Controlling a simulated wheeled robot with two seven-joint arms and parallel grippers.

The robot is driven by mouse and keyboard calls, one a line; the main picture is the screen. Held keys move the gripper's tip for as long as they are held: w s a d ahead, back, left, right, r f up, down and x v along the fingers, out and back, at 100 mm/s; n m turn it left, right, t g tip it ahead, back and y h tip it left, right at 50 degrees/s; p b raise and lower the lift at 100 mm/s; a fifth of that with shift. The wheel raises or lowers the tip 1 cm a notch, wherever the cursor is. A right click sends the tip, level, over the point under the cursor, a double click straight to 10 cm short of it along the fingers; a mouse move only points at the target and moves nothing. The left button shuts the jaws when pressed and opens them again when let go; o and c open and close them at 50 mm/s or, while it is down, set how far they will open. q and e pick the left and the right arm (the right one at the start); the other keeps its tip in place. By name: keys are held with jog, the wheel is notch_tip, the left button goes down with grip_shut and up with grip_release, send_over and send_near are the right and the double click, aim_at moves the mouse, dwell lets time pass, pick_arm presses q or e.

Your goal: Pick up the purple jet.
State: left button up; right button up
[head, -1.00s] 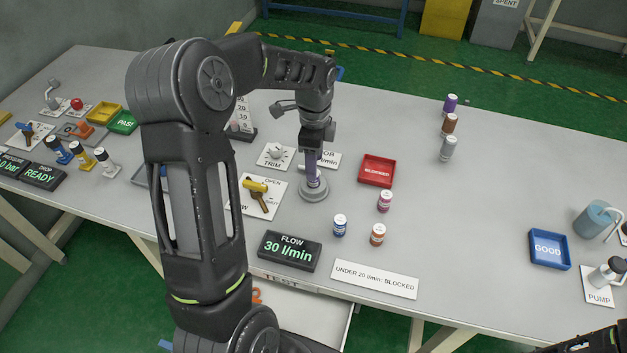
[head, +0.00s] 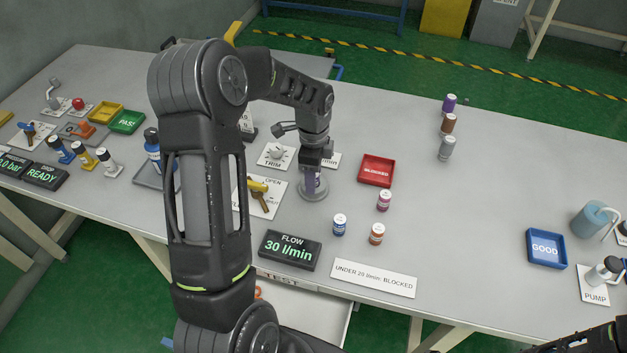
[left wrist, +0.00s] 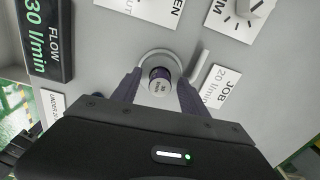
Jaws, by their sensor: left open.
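In the head view this jet (head: 314,187) is partly hidden by my left gripper (head: 313,173). The left gripper points down from above, and in the left wrist view its two fingers (left wrist: 158,90) are spread, one on either side of the jet. Whether they touch it I cannot tell.
A TRIM knob (head: 278,153), yellow-handled valve (head: 259,190) and FLOW display reading 30 l/min (head: 290,249) surround the holder. Jets with blue (head: 339,225), orange (head: 377,234) and pink (head: 384,200) bands stand to its right, near the red BLOCKED tray (head: 377,158). The right-centre table is clear.

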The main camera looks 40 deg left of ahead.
pick_arm(q)
jog(key=shift+c, duration=0.4)
grip_shut()
notch_tip(320, 180, up, 10)
jog(key=shift+r+b, duration=0.1)
jog(key=shift+b, duration=0.6)
dwell(0.5)
